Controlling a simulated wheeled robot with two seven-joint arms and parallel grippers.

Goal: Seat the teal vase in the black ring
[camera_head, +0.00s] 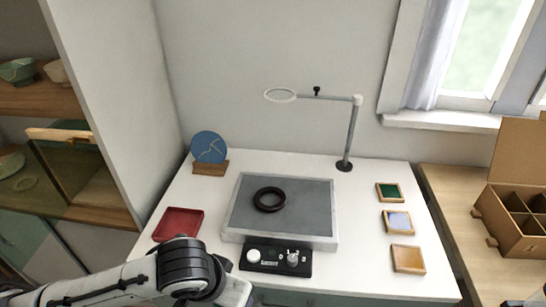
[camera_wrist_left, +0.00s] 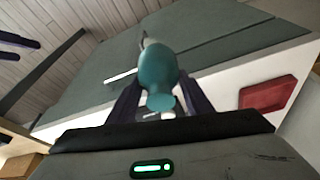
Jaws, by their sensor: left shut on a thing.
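The black ring (camera_head: 269,199) lies flat on the grey top of a pale-edged work board (camera_head: 310,215) in the head view, with nothing in it. The teal vase (camera_wrist_left: 158,68) shows in the left wrist view, with a rounded body and a narrower end toward the camera. My left gripper (camera_wrist_left: 160,100) is shut on the vase, one dark finger on each side. In the head view my left arm comes in at the bottom left; its gripper and the vase are out of that picture. My right gripper is in neither view.
A red tray (camera_head: 179,224) lies left of the board and a black control box (camera_head: 276,260) in front. A lamp stand (camera_head: 350,135) rises behind. A blue disc (camera_head: 208,147) stands at back left. Small trays (camera_head: 397,222) line the right. An open compartment box (camera_head: 515,215) is farther right.

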